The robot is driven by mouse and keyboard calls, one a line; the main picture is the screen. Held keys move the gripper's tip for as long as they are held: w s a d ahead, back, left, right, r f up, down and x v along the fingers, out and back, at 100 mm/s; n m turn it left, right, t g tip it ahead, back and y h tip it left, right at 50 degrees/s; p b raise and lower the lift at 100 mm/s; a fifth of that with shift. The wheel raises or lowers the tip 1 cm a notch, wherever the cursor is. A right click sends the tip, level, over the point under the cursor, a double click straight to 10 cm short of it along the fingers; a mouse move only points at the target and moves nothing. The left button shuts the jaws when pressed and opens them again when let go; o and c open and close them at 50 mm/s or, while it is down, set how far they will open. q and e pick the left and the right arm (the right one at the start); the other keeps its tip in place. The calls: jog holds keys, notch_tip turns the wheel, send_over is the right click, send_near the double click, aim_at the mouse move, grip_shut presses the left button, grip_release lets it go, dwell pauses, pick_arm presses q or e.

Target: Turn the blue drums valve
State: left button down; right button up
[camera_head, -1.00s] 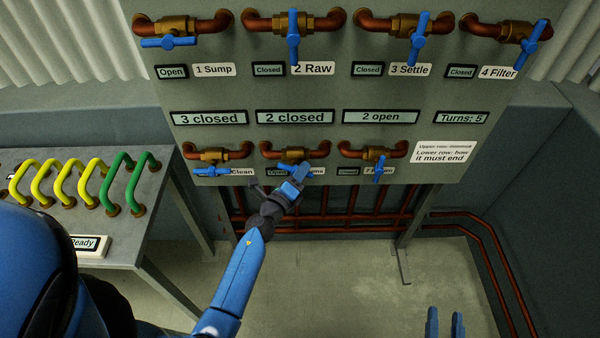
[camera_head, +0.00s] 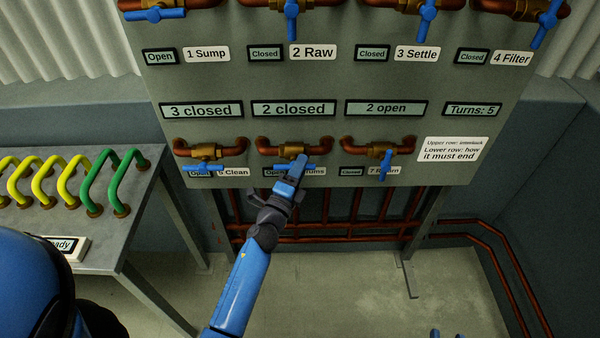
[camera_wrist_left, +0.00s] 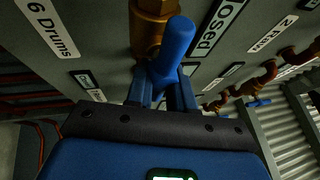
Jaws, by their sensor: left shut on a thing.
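The drums valve (camera_head: 291,149) is the middle one of the lower row, a brass body on copper pipe. Its blue handle (camera_wrist_left: 173,50) shows end-on in the left wrist view. My left gripper (camera_wrist_left: 160,92) is shut on this handle, one finger on each side. In the head view my left gripper (camera_head: 297,168) covers part of the handle and of the "6 Drums" label (camera_head: 315,171). The valve's small display (camera_head: 274,172) is partly hidden and seems to read Open. Only the fingertips of my right gripper (camera_head: 446,334) show at the bottom edge, apart and empty.
Valve 5 Clean (camera_head: 209,150) is to the left, valve 7 (camera_head: 387,152) to the right. Displays above read "3 closed" (camera_head: 201,109), "2 closed", "2 open" and "Turns: 5" (camera_head: 473,110). A table (camera_head: 135,190) with yellow and green handles stands left.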

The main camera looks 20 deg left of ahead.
pick_arm(q)
jog(key=shift+f, duration=0.1)
jog(key=c, duration=1.1)
grip_release()
jog(key=b+v, duration=0.1)
jog(key=v, duration=1)
jog(key=shift+b, duration=0.4)
jog(key=shift+d, duration=0.1)
jog(key=s+b, duration=0.1)
jog(key=s, duration=0.1)
jog(key=s+d+b, duration=0.1)
jog(key=s+b, duration=0.1)
jog(key=s, duration=0.1)
jog(key=s+d+b, duration=0.1)
jog(key=s, duration=0.1)
jog(key=shift+s+b, duration=0.3)
jog(key=shift+b, duration=0.05)
